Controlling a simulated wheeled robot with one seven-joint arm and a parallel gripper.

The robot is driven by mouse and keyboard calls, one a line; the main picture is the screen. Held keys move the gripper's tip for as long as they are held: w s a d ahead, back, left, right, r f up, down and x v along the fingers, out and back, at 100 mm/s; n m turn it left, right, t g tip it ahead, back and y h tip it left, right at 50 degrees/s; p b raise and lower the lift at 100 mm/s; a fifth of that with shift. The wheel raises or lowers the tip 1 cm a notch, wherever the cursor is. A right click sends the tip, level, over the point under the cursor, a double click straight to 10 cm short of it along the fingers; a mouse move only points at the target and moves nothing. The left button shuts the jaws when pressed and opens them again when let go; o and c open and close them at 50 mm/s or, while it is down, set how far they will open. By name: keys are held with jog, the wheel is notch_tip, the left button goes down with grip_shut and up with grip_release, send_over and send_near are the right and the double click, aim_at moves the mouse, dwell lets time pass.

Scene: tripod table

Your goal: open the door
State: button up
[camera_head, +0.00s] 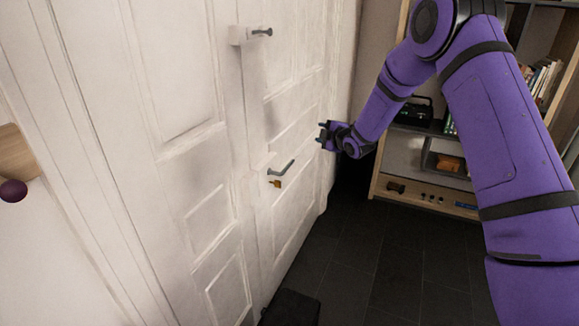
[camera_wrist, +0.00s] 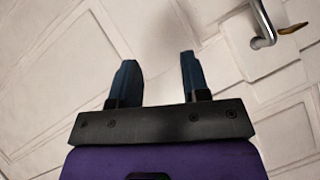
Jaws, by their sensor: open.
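A white panelled double door (camera_head: 197,140) fills the left and middle of the head view and stands closed as far as I can see. A grey lever handle (camera_head: 282,167) sits on the right leaf, with a brass key or lock piece (camera_head: 275,183) just below it. My gripper (camera_head: 324,134) is open and empty, above and to the right of the handle in the head view, apart from it. In the wrist view my gripper's two dark fingers (camera_wrist: 160,78) are spread before the white door (camera_wrist: 45,45). The lever handle (camera_wrist: 264,28) shows at the upper right there, outside the fingers.
A white latch box with a dark lever (camera_head: 250,34) sits high on the door. A shelf unit (camera_head: 425,190) with books and boxes stands at the right. A dark object (camera_head: 290,308) lies low by the door. The dark tiled floor (camera_head: 385,265) is otherwise clear.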

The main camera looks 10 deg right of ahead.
notch_tip(320, 180, down, 8)
jog(key=w+a+n+y, duration=0.1)
jog(key=a+n+y, duration=0.1)
jog(key=n+y, duration=0.3)
send_near(290, 163)
jog(key=shift+t, duration=0.4)
jog(key=x, duration=0.3)
jog(key=f+x, duration=0.1)
jog(key=x, duration=0.6)
jog(key=shift+a+f, duration=0.2)
